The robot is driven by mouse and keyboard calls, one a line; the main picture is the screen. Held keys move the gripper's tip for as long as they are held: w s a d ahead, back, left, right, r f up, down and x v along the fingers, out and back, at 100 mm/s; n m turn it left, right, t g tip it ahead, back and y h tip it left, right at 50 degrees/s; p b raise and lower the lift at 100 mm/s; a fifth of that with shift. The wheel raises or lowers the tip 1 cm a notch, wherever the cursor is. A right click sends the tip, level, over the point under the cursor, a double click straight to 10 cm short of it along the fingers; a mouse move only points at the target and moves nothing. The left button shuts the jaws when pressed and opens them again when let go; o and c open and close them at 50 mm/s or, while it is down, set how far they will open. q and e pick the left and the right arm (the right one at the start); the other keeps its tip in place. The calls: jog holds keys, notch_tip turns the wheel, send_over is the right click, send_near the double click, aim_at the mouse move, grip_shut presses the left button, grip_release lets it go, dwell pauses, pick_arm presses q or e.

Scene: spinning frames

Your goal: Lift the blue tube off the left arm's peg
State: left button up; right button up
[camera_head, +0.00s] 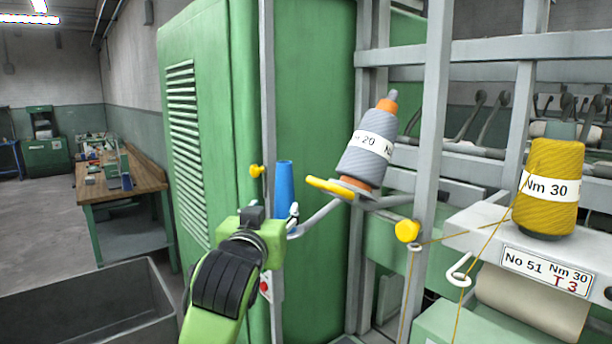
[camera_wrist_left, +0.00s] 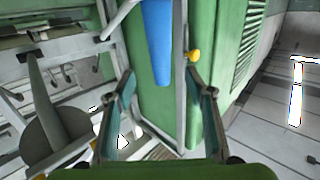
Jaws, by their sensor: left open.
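The blue tube (camera_head: 284,186) stands nearly upright at the end of the grey left arm (camera_head: 319,219) of the holder. The peg is hidden, and the tube's lower part is behind my gripper. My left gripper (camera_head: 288,214) is in front of the tube's lower part in the head view, its fingers mostly hidden. In the left wrist view the tube (camera_wrist_left: 158,40) reaches down between the two spread fingers (camera_wrist_left: 160,78), with a gap on each side. The gripper is open and holds nothing. My right gripper is in neither view.
A grey post (camera_head: 268,120) and green cabinet (camera_head: 205,130) stand close behind. A yellow cone (camera_head: 550,185) is at right; a grey bin (camera_head: 100,305) at lower left.

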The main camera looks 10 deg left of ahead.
aim_at(283, 182)
pick_arm(q)
jog(key=shift+t, duration=0.3)
jog(key=w+r+p, duration=0.1)
jog(key=w, duration=0.1)
jog(key=w+r+p, duration=0.1)
jog(key=w, duration=0.1)
jog(key=w+a+r+p, duration=0.1)
jog(key=w, duration=0.2)
jog(key=shift+w, duration=0.1)
jog(key=shift+w+a, duration=0.1)
jog(key=shift+w, duration=0.45)
jog(key=w+p, duration=0.4)
jog(key=shift+w+a, duration=0.1)
jog(key=shift+a, duration=0.05)
jog(key=shift+w+f, duration=0.25)
jog(key=shift+w, duration=0.25)
jog(key=c, duration=1.1)
